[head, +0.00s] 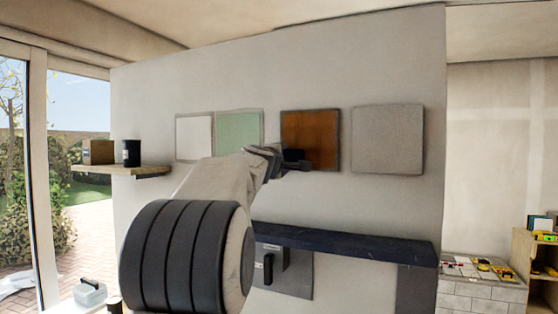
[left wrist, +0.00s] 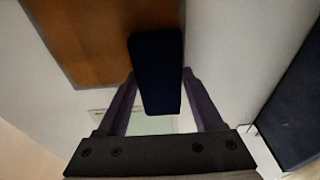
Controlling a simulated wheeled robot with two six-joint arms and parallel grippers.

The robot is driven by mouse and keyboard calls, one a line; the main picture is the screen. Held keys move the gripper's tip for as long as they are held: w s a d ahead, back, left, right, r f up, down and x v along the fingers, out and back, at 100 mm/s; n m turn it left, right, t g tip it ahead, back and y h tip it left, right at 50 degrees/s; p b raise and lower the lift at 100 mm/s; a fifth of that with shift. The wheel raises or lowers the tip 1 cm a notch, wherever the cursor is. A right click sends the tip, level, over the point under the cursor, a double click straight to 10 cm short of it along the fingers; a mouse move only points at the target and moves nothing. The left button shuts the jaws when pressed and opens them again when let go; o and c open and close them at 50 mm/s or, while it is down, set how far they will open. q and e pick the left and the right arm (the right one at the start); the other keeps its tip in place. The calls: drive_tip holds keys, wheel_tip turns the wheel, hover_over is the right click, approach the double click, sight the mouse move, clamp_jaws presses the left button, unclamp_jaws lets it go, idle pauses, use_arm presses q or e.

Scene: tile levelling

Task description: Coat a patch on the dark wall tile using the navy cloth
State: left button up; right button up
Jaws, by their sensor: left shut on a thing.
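Four square tiles hang in a row on the wall: a white tile (head: 194,137), a pale green tile (head: 238,130), a brown tile (head: 316,134), the darkest, and a grey tile (head: 388,139). My left gripper (head: 275,157) is shut on the navy cloth (head: 293,157), a dark pad-like piece. The cloth overlaps the lower left part of the brown tile in the head view. In the left wrist view the navy cloth (left wrist: 156,75) sits between the fingers, across an edge of the brown tile (left wrist: 95,35). I cannot tell whether it touches the tile. My right gripper is not in view.
A dark navy ledge (head: 345,243) runs along the wall below the tiles. A small wooden shelf (head: 122,170) at left carries a brown box (head: 98,151) and a black canister (head: 131,153). A bench with tools (head: 482,268) stands at right. The wall around the tiles is bare.

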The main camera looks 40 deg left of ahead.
use_arm(q)
drive_tip(key=shift+w+d, duration=0.15)
drive_tip(key=shift+d, duration=0.5)
drive_tip(key=shift+w+d, duration=0.15)
drive_tip(key=shift+d, duration=0.45)
drive_tip(key=shift+a, duration=0.1)
drive_tip(key=shift+s+a+b, duration=0.2)
drive_tip(key=shift+a, duration=0.75)
drive_tip(key=shift+s+a+b, duration=0.15)
drive_tip(key=shift+s+a, duration=0.05)
drive_tip(key=shift+a, duration=0.75)
drive_tip(key=shift+s, duration=0.1)
drive_tip(key=shift+a+b+v, duration=0.2)
drive_tip(key=shift+b+v, duration=0.4)
drive_tip(key=shift+v, duration=0.8)
drive_tip(key=shift+a+b+v, duration=0.25)
drive_tip(key=shift+b+v, duration=0.35)
drive_tip(key=shift+v, duration=0.85)
drive_tip(key=shift+s, duration=0.15)
drive_tip(key=b+v, duration=0.1)
drive_tip(key=v, duration=0.2)
drive_tip(key=shift+a, duration=0.15)
